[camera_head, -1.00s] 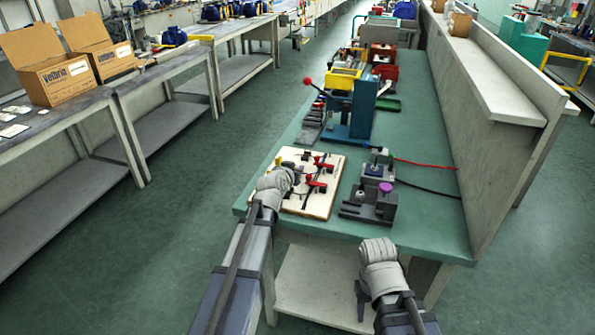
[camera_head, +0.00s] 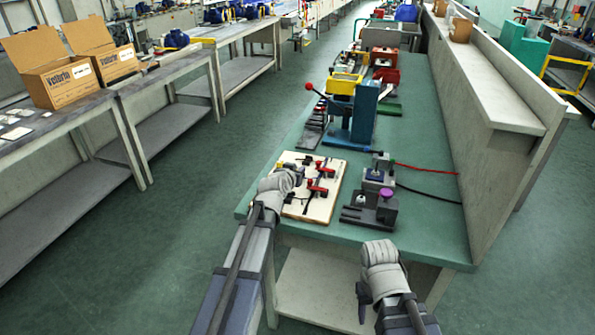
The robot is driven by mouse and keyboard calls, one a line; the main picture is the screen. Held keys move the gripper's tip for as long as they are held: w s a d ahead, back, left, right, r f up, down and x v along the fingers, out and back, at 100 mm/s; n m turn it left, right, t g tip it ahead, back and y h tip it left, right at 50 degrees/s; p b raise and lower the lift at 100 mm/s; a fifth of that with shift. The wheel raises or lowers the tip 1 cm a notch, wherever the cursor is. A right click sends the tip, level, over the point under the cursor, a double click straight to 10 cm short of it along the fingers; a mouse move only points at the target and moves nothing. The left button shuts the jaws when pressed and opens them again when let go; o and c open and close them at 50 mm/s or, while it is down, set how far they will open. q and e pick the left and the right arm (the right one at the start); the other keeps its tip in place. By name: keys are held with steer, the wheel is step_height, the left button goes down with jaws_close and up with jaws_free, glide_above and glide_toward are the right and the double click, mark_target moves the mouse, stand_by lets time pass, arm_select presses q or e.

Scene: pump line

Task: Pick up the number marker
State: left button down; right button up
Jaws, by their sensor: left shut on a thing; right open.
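I cannot pick out a number marker for certain in the head view. My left gripper (camera_head: 291,180) is over the left edge of a pale board (camera_head: 318,207) that carries red-handled clamps (camera_head: 320,187). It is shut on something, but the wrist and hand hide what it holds. I cannot tell whether the held thing touches the board. My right gripper (camera_head: 377,248) is open and sits just off the front edge of the green bench, apart from everything on it; its fingertips are hardly visible.
A grey fixture with a purple knob (camera_head: 386,193) stands right of the board on the green bench (camera_head: 425,225). A blue press with a red-knobbed lever (camera_head: 362,112) stands behind. Red and black cables run to the right wall. Bare bench lies at the front right.

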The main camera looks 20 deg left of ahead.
step_height(320, 180, up, 9)
steer(key=p, duration=0.8)
steer(key=shift+f, duration=0.15)
